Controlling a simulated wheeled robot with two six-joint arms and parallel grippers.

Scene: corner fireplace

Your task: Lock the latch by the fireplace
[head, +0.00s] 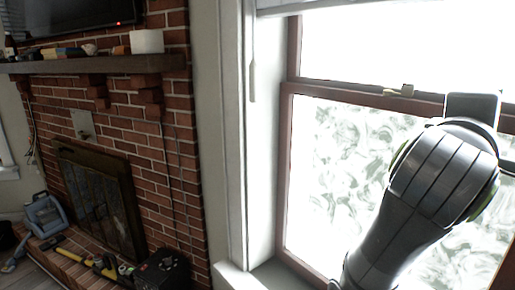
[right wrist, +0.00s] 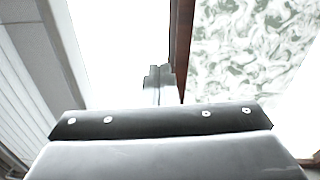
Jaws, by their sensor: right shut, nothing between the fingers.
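The latch (head: 403,91) is a small tan fitting on the brown middle rail of the window (head: 345,92), seen in the head view. My right arm crosses the window from below. Its dark end is at the rail, a little right of the latch, and my right gripper's fingers are hidden there. In the right wrist view my right gripper (right wrist: 158,82) shows its grey fingertips together and empty, beside the brown window frame (right wrist: 183,45). I cannot make out the latch in that view. My left gripper is not in view.
A brick fireplace (head: 150,155) with a wooden mantel (head: 110,65) stands at the left. Tools and a blue box (head: 45,214) lie on its hearth. A pale wall and white window trim (head: 237,150) separate it from the window. A cord hangs beside the trim.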

